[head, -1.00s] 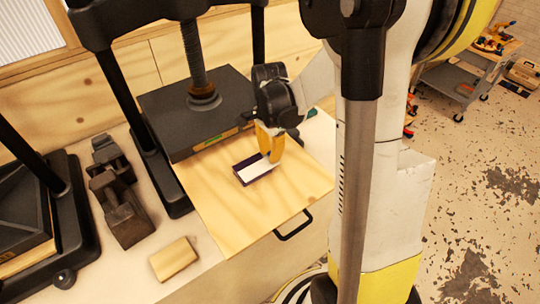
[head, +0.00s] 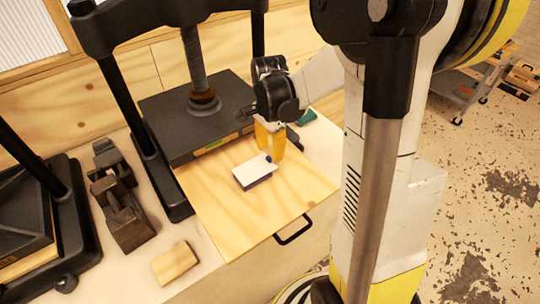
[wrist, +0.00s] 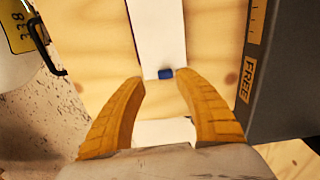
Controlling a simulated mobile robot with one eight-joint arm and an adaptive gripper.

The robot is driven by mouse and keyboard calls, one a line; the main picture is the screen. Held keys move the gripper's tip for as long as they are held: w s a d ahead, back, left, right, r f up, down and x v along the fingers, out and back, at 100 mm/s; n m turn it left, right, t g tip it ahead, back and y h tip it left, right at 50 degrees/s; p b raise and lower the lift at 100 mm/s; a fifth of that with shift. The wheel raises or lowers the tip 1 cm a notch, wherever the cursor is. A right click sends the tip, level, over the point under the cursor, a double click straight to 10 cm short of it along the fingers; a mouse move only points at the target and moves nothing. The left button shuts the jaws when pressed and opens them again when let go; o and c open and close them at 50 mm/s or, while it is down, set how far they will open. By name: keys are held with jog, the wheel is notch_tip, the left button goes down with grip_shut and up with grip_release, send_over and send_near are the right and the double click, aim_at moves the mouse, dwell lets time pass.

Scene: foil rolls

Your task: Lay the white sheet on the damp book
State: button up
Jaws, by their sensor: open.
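The book (head: 262,181) lies on the pale wooden board, and its dark purple side shows at the front. The white sheet (head: 254,169) lies over its top and hides most of it. A small blue tab (head: 268,158) sits at the sheet's edge by my fingers. In the wrist view the sheet (wrist: 158,35) is a white strip with the blue tab (wrist: 166,73) at its near end. My gripper (head: 270,154) is open at that end. Its yellow fingers (wrist: 165,82) stand apart on either side of the tab, with nothing clearly held between them.
A black screw press (head: 205,115) stands close behind the board (head: 225,210), which has a black handle (head: 293,231). A wooden block (head: 175,263) and a dark metal tool (head: 122,207) lie left. A green item (head: 306,116) is behind my gripper. The board's front is clear.

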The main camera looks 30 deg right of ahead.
notch_tip(320, 180, up, 8)
jog(key=p, duration=0.2)
jog(key=s+a+r+n+t, duration=0.3)
jog(key=s+a+n, duration=0.2)
jog(key=n, duration=0.3)
jog(key=s+a+r+n+t, duration=0.3)
jog(key=s+a+n, duration=0.3)
jog(key=a+n, duration=0.2)
jog(key=shift+a+r+n+t, duration=0.25)
jog(key=shift+r+n+t, duration=0.15)
jog(key=shift+n+t, duration=0.25)
